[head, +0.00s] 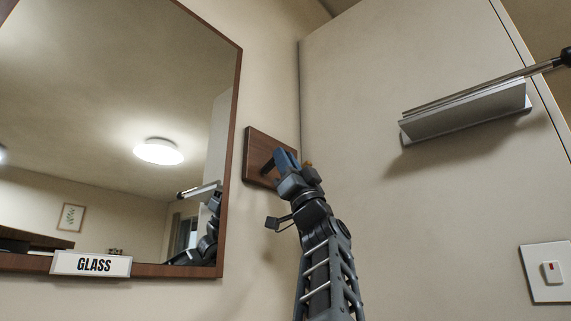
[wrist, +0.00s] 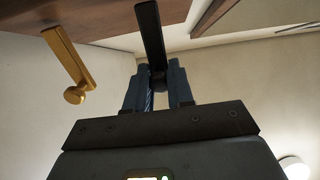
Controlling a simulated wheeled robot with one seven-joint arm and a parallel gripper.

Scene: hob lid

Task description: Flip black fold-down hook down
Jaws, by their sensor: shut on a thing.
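The black fold-down hook (head: 267,166) is mounted on a brown wooden board (head: 257,147) on the wall. In the wrist view the hook (wrist: 149,32) stands out from the board (wrist: 100,18) as a straight black bar. Its rounded end lies between the blue fingers of my gripper (wrist: 157,80). My gripper (head: 279,161) is shut on that end, at the board in the head view, and covers part of the hook and board. A brass hook (wrist: 68,58) with a round knob stands out beside the black one; only a bit of it (head: 308,164) shows in the head view.
A wood-framed mirror (head: 110,130) with a GLASS label (head: 91,264) hangs close to the left of the board. To the right are a tall pale panel (head: 370,200), a grey metal ledge holding a rod (head: 465,113), and a wall switch (head: 551,272).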

